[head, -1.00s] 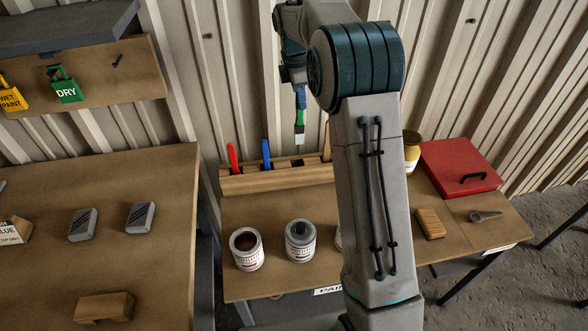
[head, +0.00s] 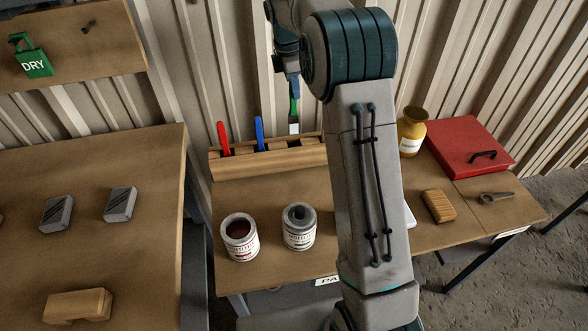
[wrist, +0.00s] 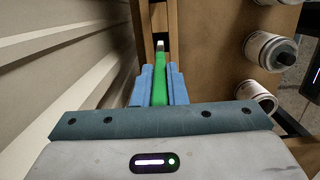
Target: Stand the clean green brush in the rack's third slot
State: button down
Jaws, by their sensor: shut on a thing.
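My gripper (head: 293,88) is shut on the green brush (head: 293,107), which hangs upright with its pale bristle end down. In the wrist view the brush (wrist: 160,86) lies between the two blue fingers of my gripper (wrist: 160,72). The wooden rack (head: 265,168) stands at the back of the right-hand table. A red brush (head: 223,138) and a blue brush (head: 259,134) stand in its left slots. The bristle end is right of the blue brush, at the rack's back top edge in the head view. I cannot tell whether it touches. My arm hides the rack's right end.
Two open paint cans (head: 240,238) (head: 299,227) stand in front of the rack. A yellow jar (head: 411,131), a red case (head: 468,146), a wooden block (head: 438,206) and a metal tool (head: 496,197) lie right of my arm. The corrugated wall is close behind the rack.

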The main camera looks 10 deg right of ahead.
aim_at(295, 122)
notch_tip(295, 122, down, 3)
jog(key=shift+r+b, duration=0.1)
jog(key=shift+b, duration=0.5)
notch_tip(295, 122, down, 9)
jog(key=shift+f, duration=0.25)
jog(key=c, duration=1.5)
grip_release()
jog(key=shift+o, duration=0.2)
